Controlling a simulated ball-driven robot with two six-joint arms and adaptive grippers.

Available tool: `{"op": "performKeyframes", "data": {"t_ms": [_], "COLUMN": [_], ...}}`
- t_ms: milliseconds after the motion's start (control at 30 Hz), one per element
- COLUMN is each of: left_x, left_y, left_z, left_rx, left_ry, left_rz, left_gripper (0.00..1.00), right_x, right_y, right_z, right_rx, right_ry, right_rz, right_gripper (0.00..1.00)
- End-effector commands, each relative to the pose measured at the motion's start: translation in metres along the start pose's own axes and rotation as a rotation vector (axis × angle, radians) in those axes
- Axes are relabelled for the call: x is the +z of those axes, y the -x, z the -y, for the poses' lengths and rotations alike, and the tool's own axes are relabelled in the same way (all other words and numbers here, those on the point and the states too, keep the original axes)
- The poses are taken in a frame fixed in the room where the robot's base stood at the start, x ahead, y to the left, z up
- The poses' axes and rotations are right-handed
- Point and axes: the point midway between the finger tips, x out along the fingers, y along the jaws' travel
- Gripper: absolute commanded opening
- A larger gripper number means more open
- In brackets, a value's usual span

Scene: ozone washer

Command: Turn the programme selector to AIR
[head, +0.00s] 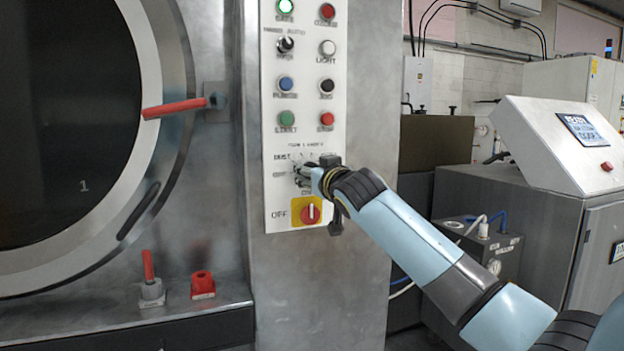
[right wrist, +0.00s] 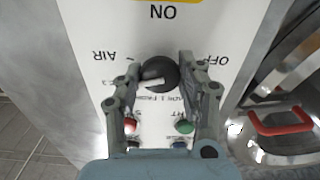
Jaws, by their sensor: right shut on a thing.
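The programme selector (right wrist: 160,73) is a round dark knob with a white pointer on the control panel (right wrist: 85,25). The right wrist view is upside down. There the pointer points left and slightly down, below the AIR label (right wrist: 117,56). The OFF label (right wrist: 209,60) is on the other side. My right gripper (right wrist: 159,62) has one finger on each side of the knob and is shut on it. My left gripper is not in view.
Just below the gripper is a red rotary switch (head: 310,214) on a yellow plate. Push buttons, such as a green one (head: 286,118), sit above. A large round door (head: 70,110) with a red handle (head: 175,108) is at the left. A grey cabinet (head: 500,205) stands at the right.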

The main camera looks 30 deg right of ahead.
Motion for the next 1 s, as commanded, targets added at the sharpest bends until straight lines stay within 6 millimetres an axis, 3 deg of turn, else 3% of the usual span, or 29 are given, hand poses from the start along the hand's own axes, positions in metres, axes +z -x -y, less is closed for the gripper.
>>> {"op": "performKeyframes", "data": {"t_ms": [33,500,1000], "left_x": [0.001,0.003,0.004], "left_y": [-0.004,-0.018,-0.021], "left_z": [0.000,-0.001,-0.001], "left_rx": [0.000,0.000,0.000], "left_ry": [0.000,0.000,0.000], "left_rz": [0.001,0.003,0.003], "left_gripper": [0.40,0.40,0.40], "right_x": [0.007,0.007,0.007], "right_y": [0.000,0.001,0.001], "right_z": [0.000,0.001,0.001], "right_rx": [0.000,0.002,0.003], "right_ry": [-0.043,-0.369,-0.456], "right_rz": [0.009,0.012,0.013], "right_gripper": [0.06,0.06,0.06]}}
